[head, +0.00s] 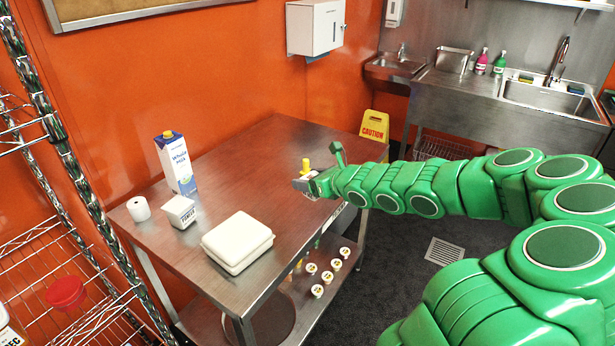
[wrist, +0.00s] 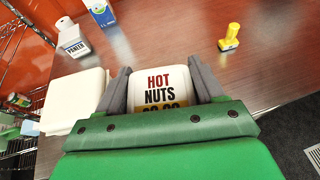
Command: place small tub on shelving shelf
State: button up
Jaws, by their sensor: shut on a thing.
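My gripper (head: 310,182) is shut on a small white tub (wrist: 158,82) with red and black "HOT NUTS" lettering, seen between the two grey fingers in the wrist view. In the head view the gripper is over the right part of the steel table (head: 262,157), and the tub is mostly hidden by my gripper. I cannot tell how far above the table it is. The wire shelving (head: 55,128) stands at the left edge of the head view, across the table from my gripper.
A milk carton (head: 177,165), a white roll (head: 138,208), a paneer tub (head: 180,211) and a white lidded box (head: 238,241) stand on the table's left part. A yellow-topped item (wrist: 230,38) stands near the gripper. A red tub (head: 65,292) sits on a lower wire shelf.

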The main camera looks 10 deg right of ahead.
jog(key=shift+s+r, duration=0.25)
jog(key=shift+s, duration=0.3)
jog(key=shift+s+r, duration=0.25)
jog(key=shift+s, duration=0.25)
